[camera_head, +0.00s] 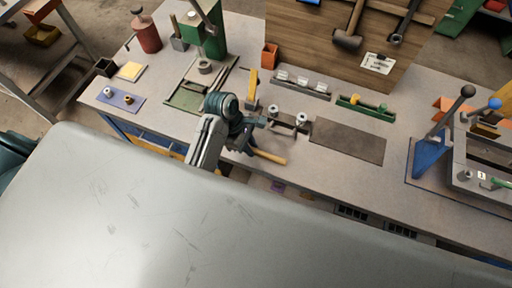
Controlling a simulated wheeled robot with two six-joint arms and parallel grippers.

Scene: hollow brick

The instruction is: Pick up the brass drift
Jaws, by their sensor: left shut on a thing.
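My left gripper (246,143) is over the front part of the grey workbench (220,135), left of the middle of the view. It is shut on a slim yellow-brown rod, which I take for the brass drift (270,157). The rod sticks out to the right of the jaws, slanting slightly down near the bench's front edge. Its left end is hidden by the gripper and wrist. I cannot tell whether the rod touches the bench. My right gripper is not in view.
A dark block with round metal parts (290,123) is just right of the gripper. A dark mat (347,140) lies further right. A green press (205,40) stands behind. A blue lever fixture (430,155) is at right. A green tray (365,107) sits behind the mat.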

